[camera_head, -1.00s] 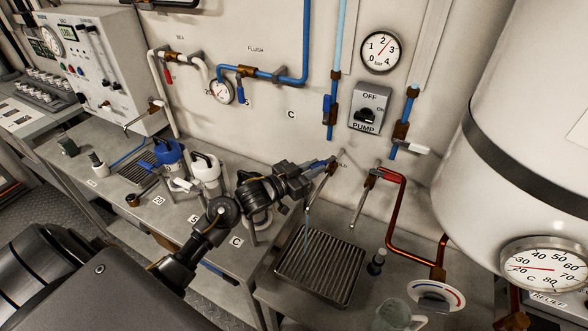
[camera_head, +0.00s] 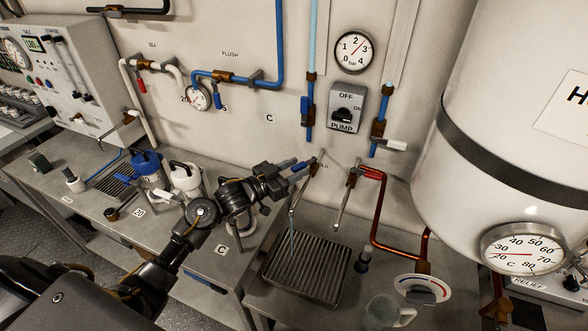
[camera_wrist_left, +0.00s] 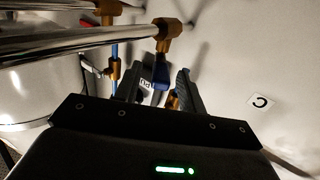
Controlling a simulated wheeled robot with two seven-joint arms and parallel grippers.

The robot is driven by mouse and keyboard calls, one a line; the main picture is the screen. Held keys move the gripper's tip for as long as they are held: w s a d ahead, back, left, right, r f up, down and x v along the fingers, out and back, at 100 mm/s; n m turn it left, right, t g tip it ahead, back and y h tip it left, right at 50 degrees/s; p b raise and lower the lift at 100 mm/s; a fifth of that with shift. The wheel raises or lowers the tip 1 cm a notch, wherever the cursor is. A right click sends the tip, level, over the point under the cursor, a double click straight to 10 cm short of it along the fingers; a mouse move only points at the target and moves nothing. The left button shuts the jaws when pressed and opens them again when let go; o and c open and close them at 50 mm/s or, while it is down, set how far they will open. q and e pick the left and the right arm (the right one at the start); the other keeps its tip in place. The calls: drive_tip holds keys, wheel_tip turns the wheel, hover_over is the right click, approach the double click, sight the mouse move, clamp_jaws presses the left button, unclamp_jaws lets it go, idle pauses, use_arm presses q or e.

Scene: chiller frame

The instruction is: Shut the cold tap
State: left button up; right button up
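The cold tap (camera_head: 294,204) has a metal spout over a ribbed drain tray (camera_head: 308,270), and a thin stream of water runs from it. My left gripper (camera_head: 303,167) is at the tap's head, which it partly hides in the head view. In the left wrist view, the tap's brass body (camera_wrist_left: 170,32) and blue lever (camera_wrist_left: 160,73) show. The two dark fingers (camera_wrist_left: 156,88) stand apart, with the lever between or just beyond them; contact cannot be told. My right gripper is not in view.
The hot tap (camera_head: 346,198), with a red lever and copper pipe, stands close right of the cold tap. A small dark bottle (camera_head: 363,260) and a glass jug (camera_head: 384,310) stand right of the tray. A large white tank (camera_head: 500,140) fills the right side.

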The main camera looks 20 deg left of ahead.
use_arm(q)
drive_tip(key=shift+r, duration=0.1)
drive_tip(key=shift+r+b, duration=0.3)
drive_tip(key=shift+r, duration=0.05)
drive_tip(key=r, duration=0.2)
drive_tip(key=b, duration=0.1)
drive_tip(key=shift+s+d+r, duration=0.1)
drive_tip(key=shift+s+r, duration=0.15)
drive_tip(key=shift+r, duration=0.15)
drive_tip(key=s+d+r, duration=0.5)
drive_tip(key=s+r, duration=0.4)
drive_tip(key=s, duration=0.3)
drive_tip(key=shift+s+r+b, duration=0.15)
drive_tip(key=shift+s+b, duration=0.15)
drive_tip(key=shift+c, duration=0.3)
